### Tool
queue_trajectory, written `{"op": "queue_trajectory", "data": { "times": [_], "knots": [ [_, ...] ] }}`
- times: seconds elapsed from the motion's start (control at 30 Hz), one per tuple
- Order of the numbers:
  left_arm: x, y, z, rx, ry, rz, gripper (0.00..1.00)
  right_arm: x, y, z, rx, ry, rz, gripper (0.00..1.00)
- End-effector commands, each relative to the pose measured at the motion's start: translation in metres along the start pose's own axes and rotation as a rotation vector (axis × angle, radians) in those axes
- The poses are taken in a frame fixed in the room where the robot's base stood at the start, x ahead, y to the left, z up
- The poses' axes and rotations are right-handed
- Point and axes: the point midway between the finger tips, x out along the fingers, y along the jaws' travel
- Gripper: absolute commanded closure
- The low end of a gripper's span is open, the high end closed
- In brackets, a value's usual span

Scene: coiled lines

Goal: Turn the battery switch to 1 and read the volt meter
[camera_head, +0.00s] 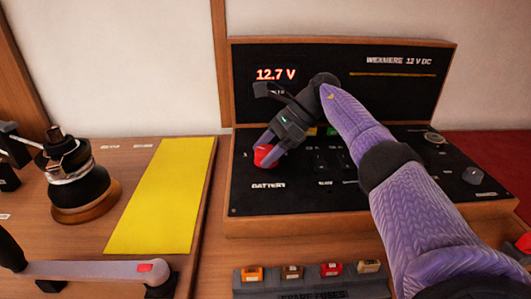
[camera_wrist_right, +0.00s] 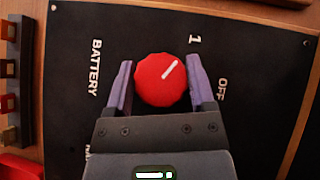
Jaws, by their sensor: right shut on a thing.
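The battery switch is a round red knob (camera_head: 264,156) on the black panel (camera_head: 300,198), above the BATTERY label. My right gripper (camera_head: 268,148) reaches down to it and is shut on it. In the right wrist view the red knob (camera_wrist_right: 160,88) sits between my two purple fingers (camera_wrist_right: 160,76). Its white mark points toward the 1 label (camera_wrist_right: 194,40), away from the OFF label (camera_wrist_right: 221,89). The volt meter (camera_head: 276,74) on the upright panel is lit and reads 12.7 V. My left gripper is not in view.
Other switches (camera_head: 320,160) sit right of the knob, partly behind my right arm. A fuse rack (camera_head: 285,285) stands in front of the panel. A winch (camera_head: 75,180), a yellow mat (camera_head: 160,200) and a grey handle (camera_head: 85,270) lie to the left.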

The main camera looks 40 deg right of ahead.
Motion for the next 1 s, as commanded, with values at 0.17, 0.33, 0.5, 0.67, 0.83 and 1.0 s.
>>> {"op": "queue_trajectory", "data": {
  "times": [0.17, 0.33, 0.5, 0.67, 0.83, 1.0],
  "knots": [
    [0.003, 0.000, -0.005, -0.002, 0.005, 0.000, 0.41, 0.000, 0.000, -0.001, -0.016, 0.003, 0.017, 0.89],
    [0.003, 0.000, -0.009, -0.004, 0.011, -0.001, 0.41, 0.000, 0.000, -0.001, -0.020, 0.004, 0.020, 0.89],
    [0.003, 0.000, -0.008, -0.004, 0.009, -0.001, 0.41, 0.000, 0.000, -0.001, -0.020, 0.004, 0.020, 0.89],
    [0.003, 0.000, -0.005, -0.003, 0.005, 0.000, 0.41, 0.000, 0.000, -0.001, -0.019, 0.004, 0.020, 0.11],
    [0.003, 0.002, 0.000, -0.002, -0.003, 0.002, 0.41, 0.000, 0.000, -0.001, -0.019, 0.003, 0.020, 0.00],
    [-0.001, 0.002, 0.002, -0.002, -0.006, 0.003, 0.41, -0.006, 0.000, 0.005, -0.021, 0.001, 0.018, 0.00]
  ]
}}
